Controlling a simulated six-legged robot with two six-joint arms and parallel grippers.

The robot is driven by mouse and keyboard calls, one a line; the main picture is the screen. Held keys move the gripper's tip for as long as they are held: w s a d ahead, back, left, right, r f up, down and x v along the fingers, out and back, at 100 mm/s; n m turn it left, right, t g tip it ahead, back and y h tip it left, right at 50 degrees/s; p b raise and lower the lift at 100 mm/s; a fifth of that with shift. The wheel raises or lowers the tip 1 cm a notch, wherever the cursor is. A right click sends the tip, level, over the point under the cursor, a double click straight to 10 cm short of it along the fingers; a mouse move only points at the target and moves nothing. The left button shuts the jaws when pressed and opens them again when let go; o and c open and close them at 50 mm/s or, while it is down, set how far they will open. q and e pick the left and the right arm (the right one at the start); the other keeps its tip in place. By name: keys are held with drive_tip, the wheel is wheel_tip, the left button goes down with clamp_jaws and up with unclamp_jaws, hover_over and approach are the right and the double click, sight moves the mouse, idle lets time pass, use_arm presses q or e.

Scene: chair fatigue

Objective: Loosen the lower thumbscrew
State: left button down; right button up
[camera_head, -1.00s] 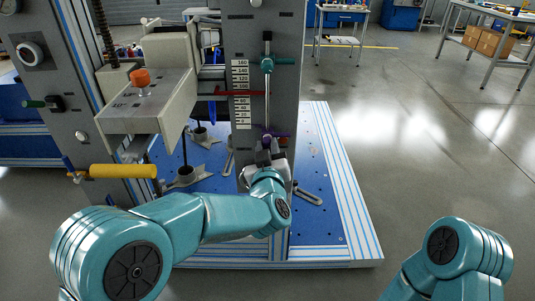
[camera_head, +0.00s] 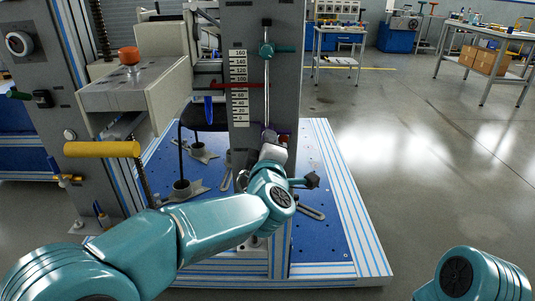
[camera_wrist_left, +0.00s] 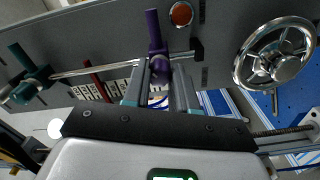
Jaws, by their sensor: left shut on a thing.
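The lower thumbscrew is purple and sits on a thin steel rod on the grey upright. In the left wrist view the lower thumbscrew (camera_wrist_left: 154,32) has its handle pointing up in the picture, and its hub lies between the fingers. My left gripper (camera_wrist_left: 160,75) is shut on it. In the head view my left gripper (camera_head: 270,145) is at the lower part of the upright and mostly hides the thumbscrew. The teal upper thumbscrew (camera_head: 267,49) is higher on the same rod, and it also shows in the left wrist view (camera_wrist_left: 32,76). My right gripper is out of frame.
A red pointer (camera_head: 228,86) crosses the white scale (camera_head: 239,100). A metal handwheel (camera_wrist_left: 274,52) is right of the thumbscrew in the wrist view. A yellow handle (camera_head: 102,149) and a box with an orange knob (camera_head: 129,55) are left. Open floor lies right.

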use_arm(q)
drive_tip(key=shift+n+b, duration=3.3)
drive_tip(key=shift+n, duration=1.9)
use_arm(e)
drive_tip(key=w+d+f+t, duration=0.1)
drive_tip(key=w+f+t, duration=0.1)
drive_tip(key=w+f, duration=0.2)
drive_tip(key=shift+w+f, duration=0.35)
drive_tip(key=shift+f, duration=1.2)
use_arm(q)
drive_tip(key=shift+r+n, duration=0.15)
drive_tip(key=shift+n, duration=0.15)
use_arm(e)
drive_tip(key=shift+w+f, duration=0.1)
use_arm(q)
drive_tip(key=c, duration=0.9)
unclamp_jaws()
drive_tip(key=s+p, duration=0.2)
drive_tip(key=s, duration=1.4)
drive_tip(key=shift+s, duration=0.2)
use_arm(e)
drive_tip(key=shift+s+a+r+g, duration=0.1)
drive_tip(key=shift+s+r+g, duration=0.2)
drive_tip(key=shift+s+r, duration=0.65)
